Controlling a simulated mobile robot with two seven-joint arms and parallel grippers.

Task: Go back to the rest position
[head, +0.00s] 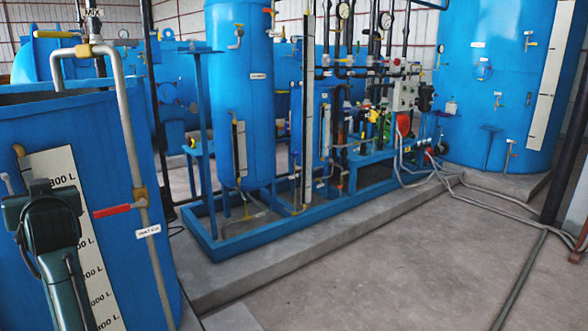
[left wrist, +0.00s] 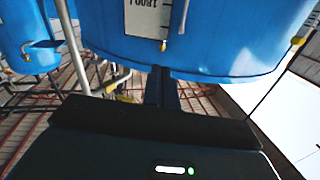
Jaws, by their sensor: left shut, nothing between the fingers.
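My left gripper (left wrist: 162,88) shows in the left wrist view as two dark fingers close together, shut with nothing between them. In that view, a blue tank (left wrist: 215,50) with an upside-down volume scale (left wrist: 148,18) lies beyond the fingertips. In the head view, a dark green part of my left arm stands at the lower left, in front of the open-topped blue tank (head: 100,150) and its litre scale (head: 65,170). The fingers cannot be made out there. My right gripper is in neither view.
A grey pipe (head: 130,130) with a red-handled valve (head: 118,210) runs down the near tank. A blue skid (head: 215,240) with vessels and gauges stands on a concrete plinth (head: 290,245). Hoses (head: 510,207) lie at the right. The floor (head: 400,285) in front is clear.

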